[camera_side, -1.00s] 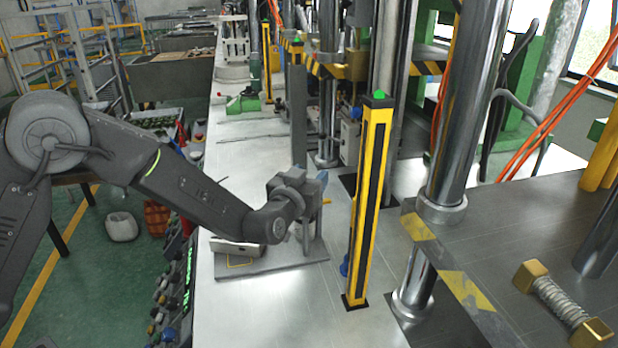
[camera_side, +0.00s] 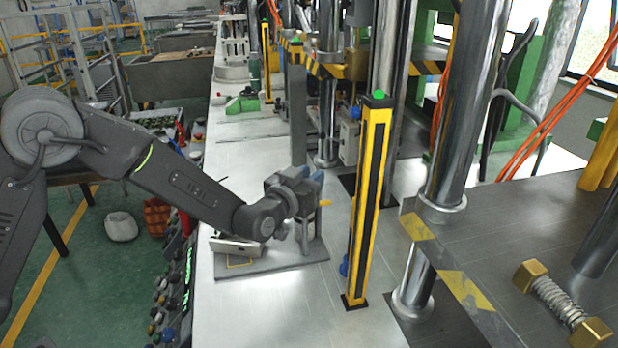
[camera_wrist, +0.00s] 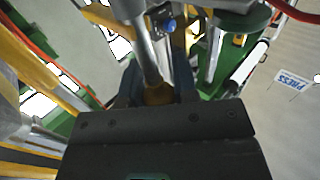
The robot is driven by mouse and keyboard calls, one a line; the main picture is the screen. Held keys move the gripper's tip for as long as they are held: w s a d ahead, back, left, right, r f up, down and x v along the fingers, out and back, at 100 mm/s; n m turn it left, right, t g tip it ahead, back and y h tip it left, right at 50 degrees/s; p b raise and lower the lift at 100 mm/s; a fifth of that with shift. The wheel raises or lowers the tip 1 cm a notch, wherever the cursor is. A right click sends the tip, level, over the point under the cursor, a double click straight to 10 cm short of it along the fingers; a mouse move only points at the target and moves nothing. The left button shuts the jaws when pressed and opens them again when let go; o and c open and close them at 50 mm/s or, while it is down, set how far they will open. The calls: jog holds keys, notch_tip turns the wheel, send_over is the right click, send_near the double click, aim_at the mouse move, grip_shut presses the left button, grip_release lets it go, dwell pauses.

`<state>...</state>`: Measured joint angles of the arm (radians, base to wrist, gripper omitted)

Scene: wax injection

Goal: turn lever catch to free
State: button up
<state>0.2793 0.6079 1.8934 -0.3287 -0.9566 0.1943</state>
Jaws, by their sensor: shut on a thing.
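My gripper (camera_side: 310,186) is at the upright fixture on a grey base plate (camera_side: 238,270) in the side view. Its jaws are shut on the lever catch, but the hold itself is largely hidden. A short yellow piece (camera_side: 325,203), seemingly part of the catch, sticks out to the right just below the jaws. In the wrist view, a metal rod with an amber end (camera_wrist: 158,95) lies between the dark blue fingers, beyond the black gripper body. I cannot tell the exact angle of the catch.
A yellow and black post (camera_side: 370,200) with a green top stands close to the right of the fixture. A low grey block (camera_side: 235,245) lies on the plate's left. Steel columns (camera_side: 440,170) stand farther right. The bench in front (camera_side: 275,315) is clear.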

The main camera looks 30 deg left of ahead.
jog(key=o, duration=0.9)
jog(key=s, duration=1.4)
jog(key=shift+w, duration=0.1)
